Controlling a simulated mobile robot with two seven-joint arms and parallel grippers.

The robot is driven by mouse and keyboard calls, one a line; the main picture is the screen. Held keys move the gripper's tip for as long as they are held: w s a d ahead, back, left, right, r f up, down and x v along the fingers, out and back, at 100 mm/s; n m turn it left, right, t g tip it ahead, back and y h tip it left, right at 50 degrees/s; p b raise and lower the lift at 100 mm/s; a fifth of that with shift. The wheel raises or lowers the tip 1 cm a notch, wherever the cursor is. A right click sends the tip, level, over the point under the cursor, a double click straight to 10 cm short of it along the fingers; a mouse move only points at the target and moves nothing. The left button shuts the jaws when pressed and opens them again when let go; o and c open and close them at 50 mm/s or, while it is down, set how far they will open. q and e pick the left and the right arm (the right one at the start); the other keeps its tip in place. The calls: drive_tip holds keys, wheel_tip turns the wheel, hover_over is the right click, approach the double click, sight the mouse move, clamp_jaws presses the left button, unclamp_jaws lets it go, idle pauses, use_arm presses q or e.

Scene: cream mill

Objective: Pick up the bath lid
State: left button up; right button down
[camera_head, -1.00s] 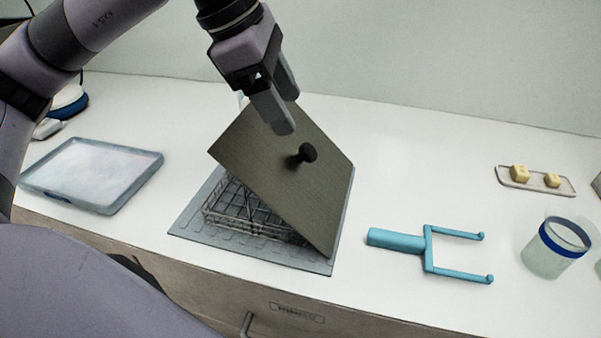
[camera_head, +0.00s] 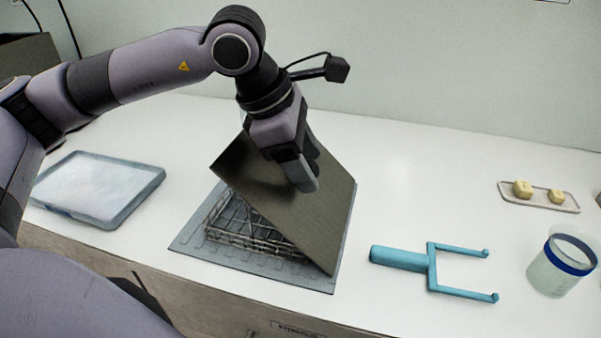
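The bath lid (camera_head: 255,185) is a dark grey-brown flat plate. It stands tilted over a wire basket (camera_head: 232,226), with its right lower corner low near the front of the grey bath (camera_head: 198,246) and its left side raised. My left gripper (camera_head: 309,182) is over the lid's upper face, where the lid's dark knob was seen earlier. The fingers hide the knob, so I cannot tell whether they are closed on it. My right gripper is not in view.
A pale tray (camera_head: 140,194) lies at the left. A blue two-pronged tool (camera_head: 402,259) lies right of the bath. A beaker with a blue band (camera_head: 545,275) and a small dish (camera_head: 541,204) with yellowish cubes are at the far right. The counter between is clear.

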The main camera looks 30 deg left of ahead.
use_arm(q)
drive_tip(key=c, duration=0.8)
drive_tip(key=shift+r, duration=0.2)
wheel_tip(320, 180, up, 22)
drive_tip(key=p, duration=0.3)
drive_tip(key=shift+f, duration=0.15)
